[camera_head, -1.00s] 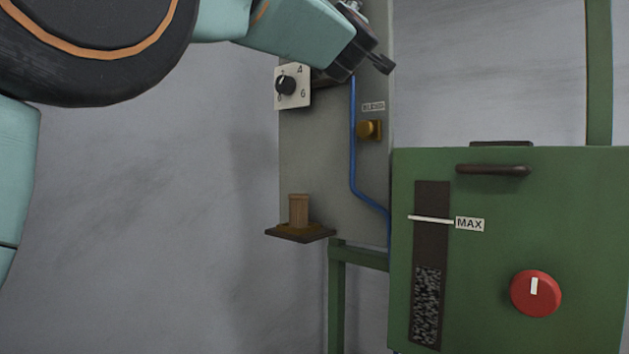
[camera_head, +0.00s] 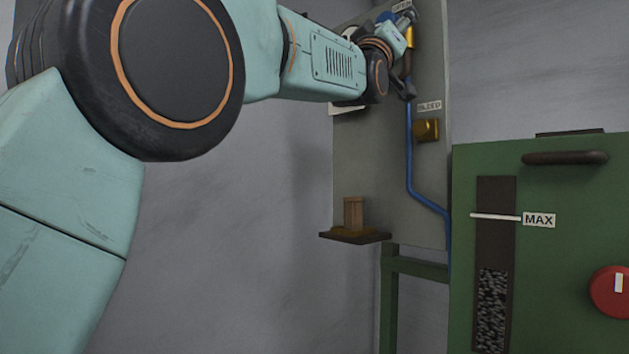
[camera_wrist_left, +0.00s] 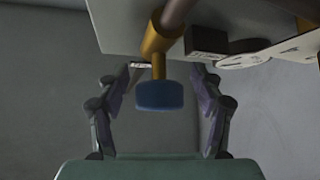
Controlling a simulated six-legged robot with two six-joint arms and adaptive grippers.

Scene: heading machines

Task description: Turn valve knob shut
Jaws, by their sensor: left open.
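The valve knob is a round blue cap (camera_wrist_left: 159,96) on a brass valve body (camera_wrist_left: 157,45) in the left wrist view. In the head view a bit of blue (camera_head: 386,17) and the brass valve body (camera_head: 411,37) show at the top of the grey panel, partly hidden by my arm. My left gripper (camera_wrist_left: 164,82) is open, with one finger on each side of the blue knob and a gap on both sides. In the head view my left gripper (camera_head: 404,55) is at the panel's upper part. My right gripper is not in view.
A brown knob marked BLEED (camera_head: 426,130) sits below on the panel (camera_head: 375,170), beside a blue pipe (camera_head: 410,160). A small shelf (camera_head: 355,237) holds a wooden block. A green cabinet (camera_head: 565,270) with a red dial (camera_head: 608,291) stands at right.

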